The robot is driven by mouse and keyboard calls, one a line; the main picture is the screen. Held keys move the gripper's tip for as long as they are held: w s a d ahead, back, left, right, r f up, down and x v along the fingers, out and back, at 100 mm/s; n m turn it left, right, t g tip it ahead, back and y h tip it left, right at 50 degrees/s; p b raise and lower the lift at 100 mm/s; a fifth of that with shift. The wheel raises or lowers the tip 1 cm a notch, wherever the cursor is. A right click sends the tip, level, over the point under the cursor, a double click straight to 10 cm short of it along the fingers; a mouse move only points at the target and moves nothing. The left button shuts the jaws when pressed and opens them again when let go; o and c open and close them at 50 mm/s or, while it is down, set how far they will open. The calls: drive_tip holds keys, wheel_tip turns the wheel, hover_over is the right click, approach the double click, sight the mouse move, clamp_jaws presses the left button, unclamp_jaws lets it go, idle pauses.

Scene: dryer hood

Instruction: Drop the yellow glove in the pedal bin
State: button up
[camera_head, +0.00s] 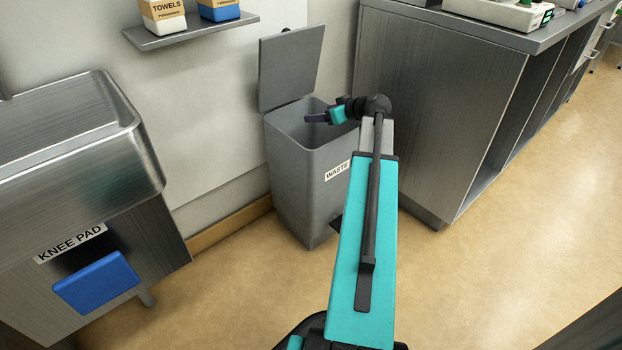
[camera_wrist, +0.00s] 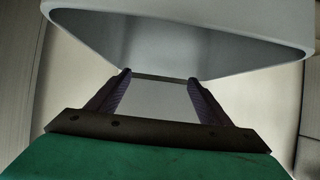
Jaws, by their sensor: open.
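The pedal bin (camera_head: 300,180) is a grey box labelled WASTE, standing against the wall with its lid (camera_head: 290,68) raised. My gripper (camera_head: 312,118) is over the bin's open top, pointing left. In the wrist view my gripper's two fingers (camera_wrist: 158,78) are apart with nothing held between them. The grey bin (camera_wrist: 180,18) fills the upper part of the wrist view, its dark interior partly showing. No yellow glove shows in either view; the bottom of the bin is not clearly visible.
A steel sink (camera_head: 75,130) with a blue knee pad (camera_head: 97,283) is at the left. A steel counter (camera_head: 435,110) stands close to the bin's right. A wall shelf (camera_head: 190,33) holds boxes. The floor (camera_head: 500,270) at the front right is clear.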

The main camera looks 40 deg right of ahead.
drive_tip(key=p+v, duration=0.2)
drive_tip(key=v, duration=0.9)
drive_tip(key=shift+s+p, duration=0.35)
drive_tip(key=shift+p, duration=0.05)
drive_tip(key=shift+r, duration=0.1)
